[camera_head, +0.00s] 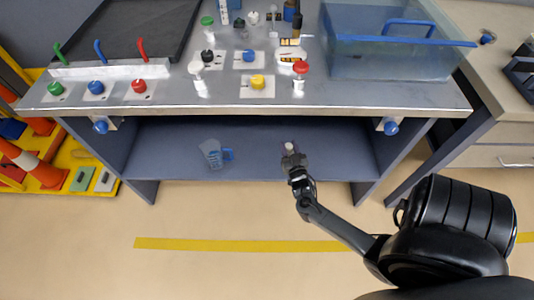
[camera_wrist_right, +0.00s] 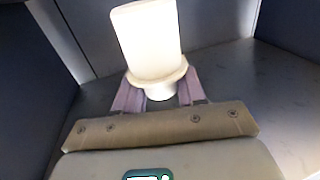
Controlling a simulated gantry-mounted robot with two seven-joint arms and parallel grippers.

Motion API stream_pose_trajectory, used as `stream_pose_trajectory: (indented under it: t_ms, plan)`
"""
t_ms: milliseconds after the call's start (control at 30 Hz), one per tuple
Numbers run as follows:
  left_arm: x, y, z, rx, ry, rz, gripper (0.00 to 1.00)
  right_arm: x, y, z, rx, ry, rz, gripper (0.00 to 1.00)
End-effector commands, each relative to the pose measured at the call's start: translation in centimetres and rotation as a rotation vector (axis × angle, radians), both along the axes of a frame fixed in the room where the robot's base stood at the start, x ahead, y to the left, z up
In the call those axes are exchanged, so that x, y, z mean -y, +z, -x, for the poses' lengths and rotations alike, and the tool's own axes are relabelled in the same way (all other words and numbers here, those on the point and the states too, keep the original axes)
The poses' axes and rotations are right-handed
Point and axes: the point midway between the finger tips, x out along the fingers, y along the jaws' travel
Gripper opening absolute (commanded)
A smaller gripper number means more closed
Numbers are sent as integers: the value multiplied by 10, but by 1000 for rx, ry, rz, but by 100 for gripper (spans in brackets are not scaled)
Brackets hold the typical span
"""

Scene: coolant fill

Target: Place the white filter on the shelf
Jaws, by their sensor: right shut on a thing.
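The white filter (camera_wrist_right: 148,42) is held between the two fingers of my right gripper (camera_wrist_right: 159,90) in the right wrist view. The fingers close on its narrow neck below a wide flange, and its cylindrical body points away from the gripper. In the head view the filter (camera_head: 289,147) is a small pale tip at the end of my right gripper (camera_head: 292,160). It is within the shelf space under the metal worktop, over the blue-grey shelf (camera_head: 255,155). I cannot tell whether it touches the shelf. My left gripper is not in view.
A clear jug with a blue handle (camera_head: 213,153) lies on the shelf to the left. The worktop (camera_head: 225,101) overhangs the shelf, with caps and bottles on it and a clear tank (camera_head: 380,60) at right. The shelf between jug and gripper is clear.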

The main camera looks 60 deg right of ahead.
Motion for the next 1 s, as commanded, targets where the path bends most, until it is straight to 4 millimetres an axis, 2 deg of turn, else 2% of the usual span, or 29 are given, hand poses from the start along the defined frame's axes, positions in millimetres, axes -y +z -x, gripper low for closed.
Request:
stream_pose_trajectory:
  t_ms: [33, 100, 300, 400, 633, 900, 1000]
  plan:
    - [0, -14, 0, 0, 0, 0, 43, -2, -13, -12, 3, 0, 0, 8]
    - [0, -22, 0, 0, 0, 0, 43, -4, -21, -26, 1, 1, 0, 8]
    - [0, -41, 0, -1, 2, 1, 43, -9, -38, -57, 1, 0, 1, 8]
    - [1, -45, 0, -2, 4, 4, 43, -11, -42, -66, 1, 0, 1, 8]
    - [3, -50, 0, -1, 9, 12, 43, -11, -48, -71, -1, 0, 1, 8]
    - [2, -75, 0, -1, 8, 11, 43, -11, -82, -71, -1, 0, 1, 8]
    - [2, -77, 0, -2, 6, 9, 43, -11, -84, -71, 0, 0, 1, 8]
